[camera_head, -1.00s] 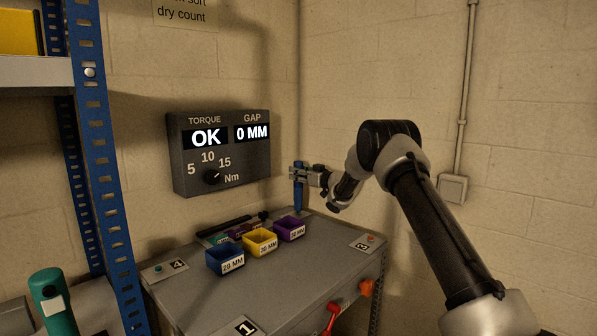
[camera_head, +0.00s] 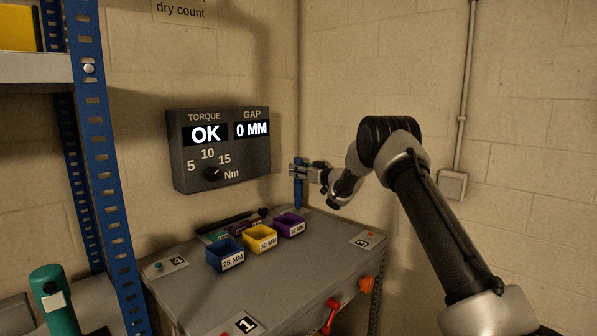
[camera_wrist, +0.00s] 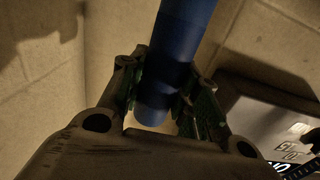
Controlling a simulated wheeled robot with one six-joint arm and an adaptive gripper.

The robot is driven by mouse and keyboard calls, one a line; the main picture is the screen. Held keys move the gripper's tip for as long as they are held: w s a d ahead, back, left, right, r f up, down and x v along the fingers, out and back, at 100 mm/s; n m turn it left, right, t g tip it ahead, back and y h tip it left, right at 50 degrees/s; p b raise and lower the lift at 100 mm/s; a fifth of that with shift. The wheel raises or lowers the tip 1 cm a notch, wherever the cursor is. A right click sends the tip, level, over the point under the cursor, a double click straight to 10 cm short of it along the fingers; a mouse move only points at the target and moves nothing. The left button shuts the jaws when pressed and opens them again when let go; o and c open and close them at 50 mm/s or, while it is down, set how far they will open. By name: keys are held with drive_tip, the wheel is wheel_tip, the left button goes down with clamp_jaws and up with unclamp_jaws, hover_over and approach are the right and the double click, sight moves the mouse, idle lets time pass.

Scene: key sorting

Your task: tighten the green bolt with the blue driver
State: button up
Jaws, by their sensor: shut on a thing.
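The blue driver (camera_head: 298,194) stands roughly upright at the back right of the grey bench. My gripper (camera_head: 297,172) is shut on its upper part. The wrist view shows the blue driver (camera_wrist: 178,60) between the two fingers of my gripper (camera_wrist: 168,95). Its tip is not clearly seen, so I cannot tell whether it touches the bench. A small greenish bolt-like spot (camera_head: 158,266) shows on the plate marked 4 at the bench's left; it is too small to be sure that it is the green bolt.
Blue (camera_head: 225,256), yellow (camera_head: 261,239) and purple (camera_head: 290,225) bins stand mid-bench, with dark long items behind. The wall panel (camera_head: 219,150) reads torque OK, gap 0 MM. A blue rack post (camera_head: 101,170) and a teal object (camera_head: 55,303) are at left.

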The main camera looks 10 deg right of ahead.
drive_tip(key=shift+f, duration=1.05)
idle(2.9)
